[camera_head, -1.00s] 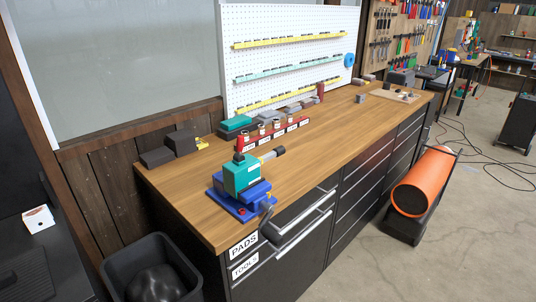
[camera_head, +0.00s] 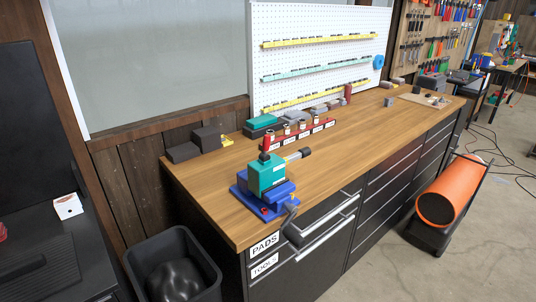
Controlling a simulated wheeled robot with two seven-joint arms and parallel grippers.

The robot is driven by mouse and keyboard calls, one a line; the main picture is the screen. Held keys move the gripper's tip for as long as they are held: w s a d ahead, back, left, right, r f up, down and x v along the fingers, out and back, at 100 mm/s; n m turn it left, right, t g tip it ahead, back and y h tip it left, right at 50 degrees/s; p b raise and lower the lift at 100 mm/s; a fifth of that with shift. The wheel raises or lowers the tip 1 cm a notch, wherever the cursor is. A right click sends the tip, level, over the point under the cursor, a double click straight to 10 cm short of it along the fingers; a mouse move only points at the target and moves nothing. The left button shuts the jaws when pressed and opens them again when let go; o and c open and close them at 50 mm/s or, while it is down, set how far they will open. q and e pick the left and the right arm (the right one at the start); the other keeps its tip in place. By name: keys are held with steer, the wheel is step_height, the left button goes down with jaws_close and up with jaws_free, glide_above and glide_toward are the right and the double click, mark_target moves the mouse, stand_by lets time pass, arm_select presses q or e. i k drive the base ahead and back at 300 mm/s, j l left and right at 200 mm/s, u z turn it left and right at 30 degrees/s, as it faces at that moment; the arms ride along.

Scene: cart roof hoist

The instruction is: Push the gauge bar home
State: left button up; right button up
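A blue vise (camera_head: 262,205) stands near the front left corner of the wooden workbench. The vise's dark handle (camera_head: 292,222) hangs over the bench's front edge. Neither of my grippers is in view.
Behind the vise stand a red rack (camera_head: 300,135) with several small pieces and a green-topped box (camera_head: 262,122). Dark blocks (camera_head: 206,138) lie at the back left. A black bin (camera_head: 174,262) stands left of the bench.

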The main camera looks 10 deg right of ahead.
mark_target(303, 152)
steer(key=i+l+u, duration=0.15)
steer(key=l+u, duration=0.45)
steer(key=i+l+u, duration=0.1)
steer(key=l+u, duration=0.15)
steer(key=l, duration=0.25)
